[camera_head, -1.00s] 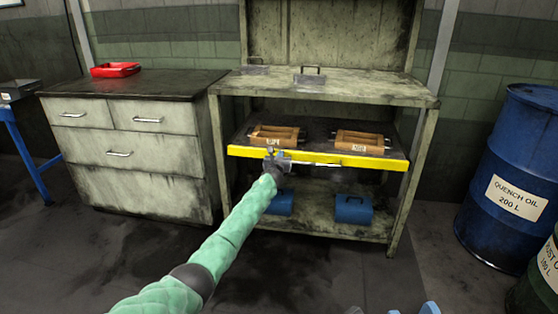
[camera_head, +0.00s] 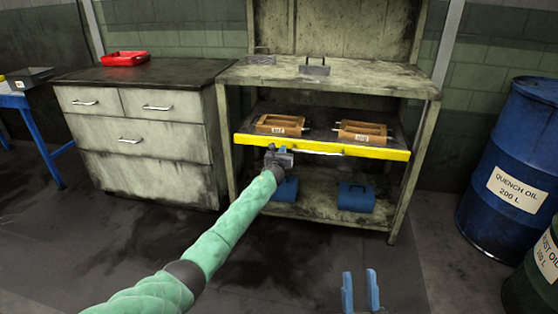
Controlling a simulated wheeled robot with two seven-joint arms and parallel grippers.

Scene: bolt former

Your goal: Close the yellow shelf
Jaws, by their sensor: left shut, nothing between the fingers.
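The yellow shelf (camera_head: 340,149) is the middle tier of a grimy metal bench. Its yellow front edge and bar handle face me, and it looks pulled out a little past the bench legs. My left gripper (camera_head: 278,150) is shut and empty at the lower left part of the yellow front. I cannot tell whether it touches. My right gripper (camera_head: 360,290) shows at the bottom edge, its two blue fingers apart and empty, away from the shelf.
Blue cases, one on the right (camera_head: 356,196), stand on the lower tier. A drawer cabinet (camera_head: 140,130) with a red tray (camera_head: 125,58) stands left. A blue barrel (camera_head: 510,150) stands right. The floor before the bench is clear.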

